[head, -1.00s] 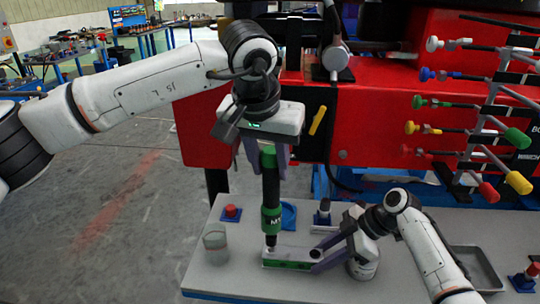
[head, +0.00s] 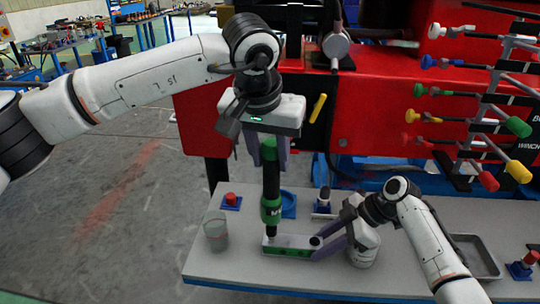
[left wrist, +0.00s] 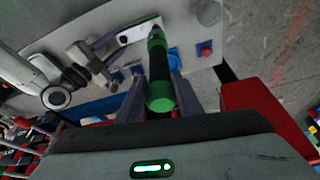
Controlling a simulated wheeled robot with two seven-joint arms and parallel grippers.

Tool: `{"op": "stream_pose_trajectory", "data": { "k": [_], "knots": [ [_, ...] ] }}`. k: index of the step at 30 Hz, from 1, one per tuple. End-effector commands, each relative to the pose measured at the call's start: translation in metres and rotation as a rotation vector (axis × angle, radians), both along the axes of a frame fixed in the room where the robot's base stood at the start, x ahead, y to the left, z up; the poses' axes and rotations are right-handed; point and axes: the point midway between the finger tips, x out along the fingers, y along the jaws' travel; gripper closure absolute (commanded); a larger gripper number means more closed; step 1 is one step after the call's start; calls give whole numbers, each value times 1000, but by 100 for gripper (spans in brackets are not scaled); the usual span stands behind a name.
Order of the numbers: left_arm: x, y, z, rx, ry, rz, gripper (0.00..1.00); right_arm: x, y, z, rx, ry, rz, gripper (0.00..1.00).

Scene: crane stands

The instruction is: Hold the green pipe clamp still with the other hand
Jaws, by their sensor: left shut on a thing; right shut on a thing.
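The green pipe clamp (head: 288,251), a grey bar with a green side, lies on the grey bench top. My right gripper (head: 320,246) is shut on its right end. A black rod-shaped tool with green bands (head: 271,185) stands upright over the clamp's left end. My left gripper (head: 269,160) is shut on its upper part from above. The tool's lower tip meets the clamp or sits just above it; I cannot tell which. In the left wrist view the tool (left wrist: 160,75) runs between my left fingers towards the clamp (left wrist: 137,33).
A clear cup (head: 216,238) stands left of the clamp. A metal tray (head: 474,258) and a red-knobbed block (head: 527,262) are at right. A red machine (head: 385,120) rises behind.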

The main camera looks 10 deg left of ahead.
Motion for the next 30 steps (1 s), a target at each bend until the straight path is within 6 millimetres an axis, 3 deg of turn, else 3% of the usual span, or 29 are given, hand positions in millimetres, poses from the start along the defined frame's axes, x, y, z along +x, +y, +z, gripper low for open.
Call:
{"op": "stream_pose_trajectory", "data": {
  "k": [30],
  "knots": [
    [1,0,-12,-3,-6,-1,100,1,0,1,1,-2,0,98]
  ]
}}
